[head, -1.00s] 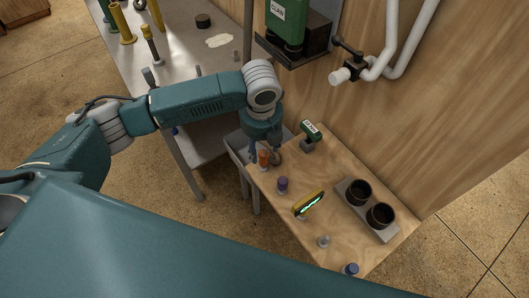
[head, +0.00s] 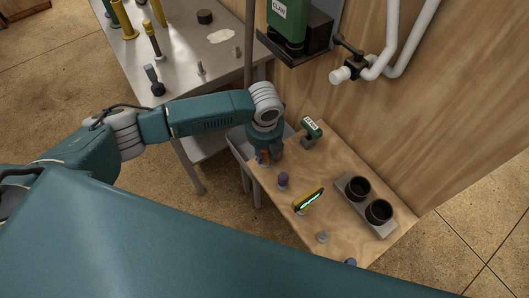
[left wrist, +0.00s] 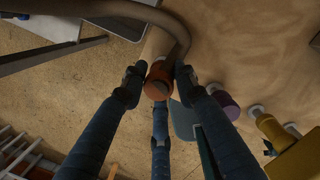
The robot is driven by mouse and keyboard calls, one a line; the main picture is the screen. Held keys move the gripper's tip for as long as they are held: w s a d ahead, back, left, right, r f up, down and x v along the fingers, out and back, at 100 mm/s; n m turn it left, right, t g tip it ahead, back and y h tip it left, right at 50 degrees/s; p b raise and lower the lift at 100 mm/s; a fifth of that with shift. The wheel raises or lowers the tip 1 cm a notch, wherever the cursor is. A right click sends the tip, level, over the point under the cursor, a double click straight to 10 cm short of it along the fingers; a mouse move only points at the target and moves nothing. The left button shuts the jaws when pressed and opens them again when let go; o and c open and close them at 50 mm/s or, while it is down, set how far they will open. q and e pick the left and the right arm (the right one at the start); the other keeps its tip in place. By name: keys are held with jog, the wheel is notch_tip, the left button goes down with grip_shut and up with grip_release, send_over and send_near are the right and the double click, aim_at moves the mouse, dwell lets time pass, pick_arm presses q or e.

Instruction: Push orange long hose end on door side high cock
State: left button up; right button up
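The orange hose end (left wrist: 158,82) stands at the near left corner of the wooden table; a brown hose (left wrist: 176,28) curves close by it in the left wrist view. My left gripper (head: 266,157) is over that corner, its fingers on both sides of the orange end. In the left wrist view the fingertips (left wrist: 159,76) flank it very closely; whether they press on it is unclear. A white pipe cock (head: 341,75) with a dark handle sticks out from the wooden wall, its end bare. My right gripper is out of view.
A green machine (head: 287,22) hangs above. A metal table (head: 185,62) holds several tools.

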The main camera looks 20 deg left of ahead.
pick_arm(q)
jog(key=c, duration=0.4)
jog(key=shift+w+r, duration=0.1)
jog(key=shift+r, duration=0.2)
notch_tip(320, 180, up, 20)
jog(key=b, duration=0.2)
jog(key=shift+f+b, duration=0.25)
jog(key=shift+b, duration=0.05)
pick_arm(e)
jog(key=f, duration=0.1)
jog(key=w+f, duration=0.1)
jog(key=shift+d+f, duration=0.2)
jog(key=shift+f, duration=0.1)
pick_arm(q)
jog(key=o, duration=0.6)
grip_shut()
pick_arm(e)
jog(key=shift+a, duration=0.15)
